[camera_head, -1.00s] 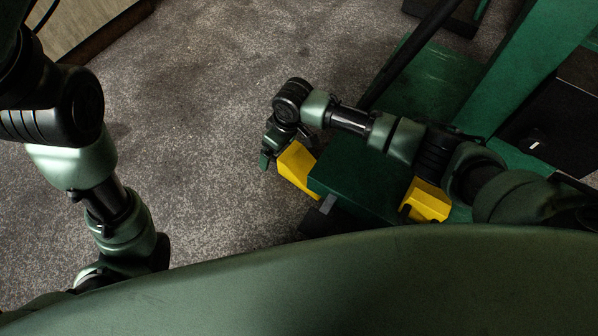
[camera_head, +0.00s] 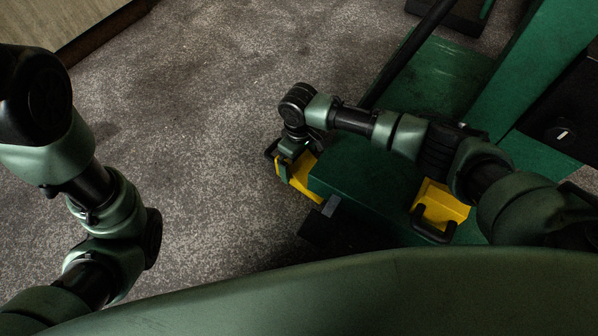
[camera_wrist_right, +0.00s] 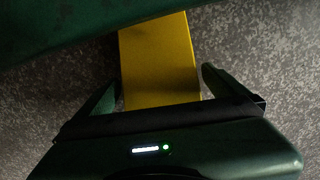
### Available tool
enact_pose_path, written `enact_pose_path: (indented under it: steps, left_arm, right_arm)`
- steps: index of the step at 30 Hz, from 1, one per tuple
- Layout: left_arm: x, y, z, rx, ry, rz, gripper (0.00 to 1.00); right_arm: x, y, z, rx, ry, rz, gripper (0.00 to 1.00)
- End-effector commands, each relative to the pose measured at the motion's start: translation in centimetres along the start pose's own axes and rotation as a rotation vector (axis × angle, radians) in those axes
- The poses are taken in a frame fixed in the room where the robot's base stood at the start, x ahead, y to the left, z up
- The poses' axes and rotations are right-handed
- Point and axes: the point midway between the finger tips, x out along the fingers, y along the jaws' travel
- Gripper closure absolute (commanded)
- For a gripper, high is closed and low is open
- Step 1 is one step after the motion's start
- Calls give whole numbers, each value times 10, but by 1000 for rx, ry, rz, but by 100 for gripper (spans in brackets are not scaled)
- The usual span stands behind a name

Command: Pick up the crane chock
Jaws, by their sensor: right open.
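A yellow chock (camera_head: 302,172) is at the left end of the green jack leg in the head view, partly hidden by my right gripper (camera_head: 289,168). The right wrist view shows a yellow block (camera_wrist_right: 158,60) between the two fingers of that gripper (camera_wrist_right: 161,78). The fingers are open, with a dark gap visible at the right finger. A second yellow chock (camera_head: 441,203) with a black loop handle is at the right, beside the green leg and partly behind my right arm. My left gripper is out of view; only the left arm shows.
The green jack leg (camera_head: 365,180) lies just right of the first chock, with a dark part (camera_head: 322,225) at its front. A green upright (camera_head: 535,75) stands at the back right. The grey carpet (camera_head: 200,130) to the left is clear.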

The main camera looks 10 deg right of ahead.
Motion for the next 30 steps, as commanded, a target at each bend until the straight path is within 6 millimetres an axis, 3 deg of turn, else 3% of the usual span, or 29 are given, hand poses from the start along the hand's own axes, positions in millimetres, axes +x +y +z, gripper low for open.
enact_pose_path:
  steps: [8, 18, 30]
  left_arm:
    - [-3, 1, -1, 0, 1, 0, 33]
    - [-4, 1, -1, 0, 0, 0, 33]
    - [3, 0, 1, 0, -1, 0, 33]
  right_arm:
    - [4, 0, 0, 1, 2, 0, 0]
    - [4, 0, -1, 1, 2, 0, 91]
    - [-4, 0, -2, 0, 5, 1, 91]
